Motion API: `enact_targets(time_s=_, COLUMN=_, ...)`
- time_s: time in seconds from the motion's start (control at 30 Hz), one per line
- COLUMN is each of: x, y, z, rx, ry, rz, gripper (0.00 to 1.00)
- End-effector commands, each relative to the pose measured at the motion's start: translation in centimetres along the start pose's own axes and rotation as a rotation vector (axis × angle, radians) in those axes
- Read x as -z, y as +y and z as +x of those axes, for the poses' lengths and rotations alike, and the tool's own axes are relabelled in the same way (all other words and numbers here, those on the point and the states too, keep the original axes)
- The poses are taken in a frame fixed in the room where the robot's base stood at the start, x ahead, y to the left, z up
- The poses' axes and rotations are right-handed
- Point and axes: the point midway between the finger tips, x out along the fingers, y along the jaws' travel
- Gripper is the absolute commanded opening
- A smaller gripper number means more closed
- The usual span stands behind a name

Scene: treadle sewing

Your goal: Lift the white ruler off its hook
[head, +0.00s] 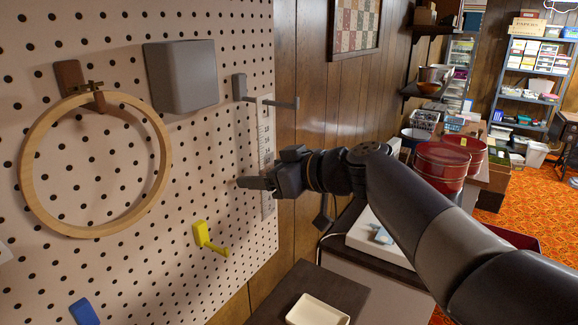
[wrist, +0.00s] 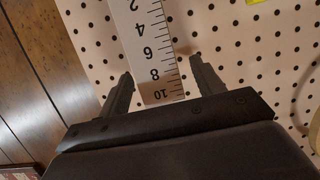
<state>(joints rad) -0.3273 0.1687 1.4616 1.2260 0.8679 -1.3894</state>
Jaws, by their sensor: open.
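The white ruler (head: 265,125) hangs flat along the right edge of the pegboard in the head view, below a dark grey hook (head: 262,98). My gripper (head: 243,183) is in front of the board at the ruler's lower part, and my arm hides some of the ruler. In the wrist view the ruler (wrist: 148,45) shows its numbers up to 10. Its end lies between the two spread fingers of my gripper (wrist: 163,82), with a gap on each side. The gripper is open. The ruler's top is out of the wrist view.
The pegboard (head: 210,150) also holds an embroidery hoop (head: 165,165), a grey box (head: 181,75), a yellow hook (head: 208,240) and a blue hook (head: 83,312). A cream tray (head: 317,310) sits on a dark surface below. Red tins (head: 440,170) stand to the right.

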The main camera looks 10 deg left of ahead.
Motion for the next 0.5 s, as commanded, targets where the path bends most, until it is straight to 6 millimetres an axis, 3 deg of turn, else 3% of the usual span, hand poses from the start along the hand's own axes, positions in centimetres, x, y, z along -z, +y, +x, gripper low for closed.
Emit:
enact_targets(time_s=0.4, x=-0.01, y=-0.02, z=1.06, rx=0.000, ry=0.001, rz=0.000, gripper=0.64)
enact_targets(time_s=0.5, x=-0.01, y=-0.02, z=1.04, rx=0.000, ry=0.000, rz=0.000, gripper=0.57)
